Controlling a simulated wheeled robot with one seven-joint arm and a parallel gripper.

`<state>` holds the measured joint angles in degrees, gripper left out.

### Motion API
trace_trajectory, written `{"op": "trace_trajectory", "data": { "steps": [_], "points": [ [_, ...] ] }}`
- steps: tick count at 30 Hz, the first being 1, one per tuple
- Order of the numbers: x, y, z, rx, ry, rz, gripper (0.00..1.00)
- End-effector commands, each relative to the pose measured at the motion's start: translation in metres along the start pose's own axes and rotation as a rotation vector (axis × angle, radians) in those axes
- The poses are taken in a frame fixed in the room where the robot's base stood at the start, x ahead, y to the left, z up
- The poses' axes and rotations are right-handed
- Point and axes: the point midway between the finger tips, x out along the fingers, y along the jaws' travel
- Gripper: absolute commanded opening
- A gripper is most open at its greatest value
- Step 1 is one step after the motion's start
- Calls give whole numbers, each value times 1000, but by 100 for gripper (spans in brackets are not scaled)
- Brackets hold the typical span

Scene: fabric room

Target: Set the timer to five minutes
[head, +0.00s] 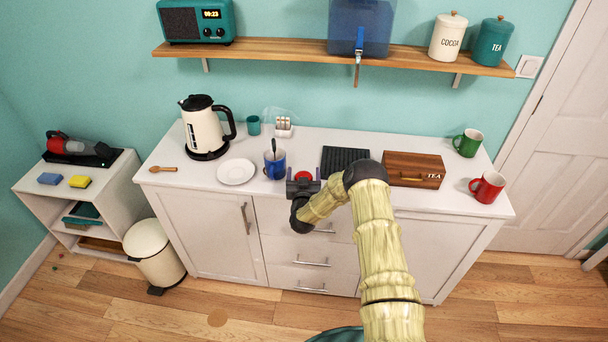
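A small round red thing (303,175), perhaps the timer, is at the front of the white counter. My gripper (303,182) is right at it, with dark finger parts to its left and right. The gripper hides most of its near side, and I cannot tell whether the fingers touch it. No dial marks can be read. A teal radio-like box (197,20) with a lit digital display stands on the wall shelf at the upper left, far from my gripper.
On the counter (200,180), a blue mug (275,165) with a spoon stands close left of my gripper. A white plate (236,172) and a kettle (205,125) are farther left. A dark ridged mat (343,160), a wooden tea box (414,169) and a red mug (487,188) are to the right.

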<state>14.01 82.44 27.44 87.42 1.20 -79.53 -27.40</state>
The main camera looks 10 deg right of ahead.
Motion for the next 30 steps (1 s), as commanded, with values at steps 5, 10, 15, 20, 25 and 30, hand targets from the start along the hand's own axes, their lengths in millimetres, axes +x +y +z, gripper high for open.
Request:
{"op": "trace_trajectory", "data": {
  "steps": [5, 10, 15, 20, 25, 30],
  "points": [
    [0, 0, 0, 0, 0, 0, 77],
    [-2, 0, 0, 0, 0, 0, 77],
    [-14, 0, 1, 1, -1, -2, 77],
    [-36, -1, 2, 0, -2, -3, 77],
    [-62, 0, 2, -1, -2, -2, 77],
    [-89, 0, 2, -1, -3, -2, 77]
  ]
}}
